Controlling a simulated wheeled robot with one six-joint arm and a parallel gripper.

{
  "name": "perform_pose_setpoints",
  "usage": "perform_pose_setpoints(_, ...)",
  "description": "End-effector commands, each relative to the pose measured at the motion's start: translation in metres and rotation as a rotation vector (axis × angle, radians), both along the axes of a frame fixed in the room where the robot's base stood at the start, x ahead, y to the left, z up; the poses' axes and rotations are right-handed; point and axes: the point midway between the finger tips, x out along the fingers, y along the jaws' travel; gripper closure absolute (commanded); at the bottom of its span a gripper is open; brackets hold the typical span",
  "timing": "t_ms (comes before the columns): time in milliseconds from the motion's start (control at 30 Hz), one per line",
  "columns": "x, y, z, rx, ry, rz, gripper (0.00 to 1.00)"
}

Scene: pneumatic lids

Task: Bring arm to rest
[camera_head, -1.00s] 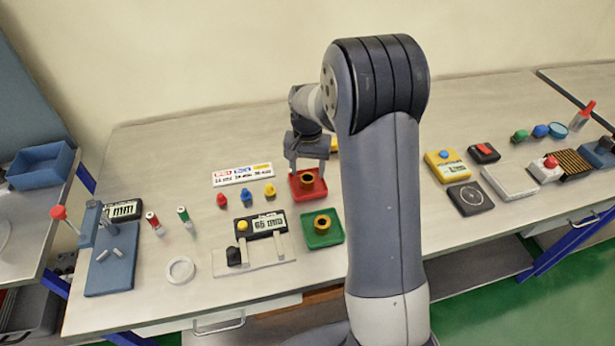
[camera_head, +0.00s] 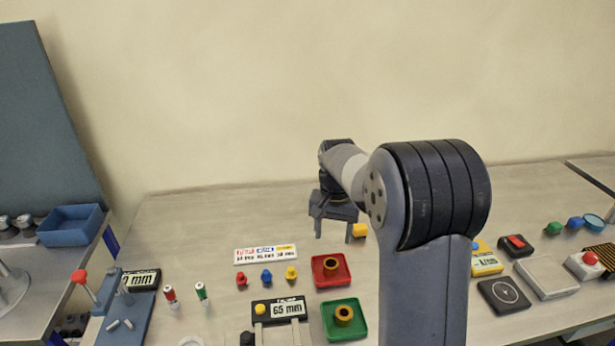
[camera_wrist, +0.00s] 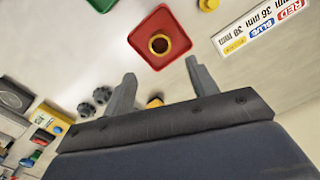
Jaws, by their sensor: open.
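My gripper (camera_head: 333,226) is open and empty above the far part of the bench, behind the red tray (camera_head: 317,277). In the wrist view my gripper's two fingers (camera_wrist: 160,85) stand wide apart with nothing between them. The red tray with a brass-coloured ring (camera_head: 330,263) in it also shows in the wrist view (camera_wrist: 172,25), beyond the fingertips. My arm is bent at the elbow and hides part of the bench right of the middle.
A green tray (camera_head: 330,327) holds another ring. A blue bin (camera_head: 72,225) stands far left.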

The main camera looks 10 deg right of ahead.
Motion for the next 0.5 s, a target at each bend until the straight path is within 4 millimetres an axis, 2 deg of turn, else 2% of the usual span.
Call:
perform_pose_setpoints(167,-0.001,0.000,-0.027,0.000,0.007,0.000,0.45)
perform_pose_setpoints(500,-0.001,0.000,-0.095,0.000,0.008,0.000,0.45)
